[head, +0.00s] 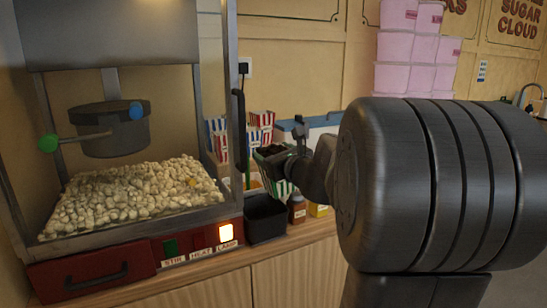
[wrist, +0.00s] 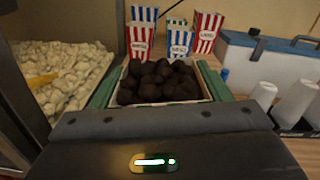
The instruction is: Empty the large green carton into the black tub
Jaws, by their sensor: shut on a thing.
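The large green carton (head: 281,184), striped green and white, is held up by my gripper (head: 272,152) beside and above the black tub. My gripper is shut on the carton, with a green finger along each side (wrist: 160,90). The carton looks slightly tilted in the head view, with its sweets still inside. The black tub (head: 265,220) stands on the counter, below and left of the carton. Its inside is mostly hidden, and the wrist view does not show it.
A popcorn machine (head: 130,240) full of popcorn stands close on the left. Red and blue striped cartons (wrist: 140,40) stand behind. A blue-and-white cooler (wrist: 260,55) is at back right. A brown jar (head: 297,209) and white cups (wrist: 295,103) are right of the tub.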

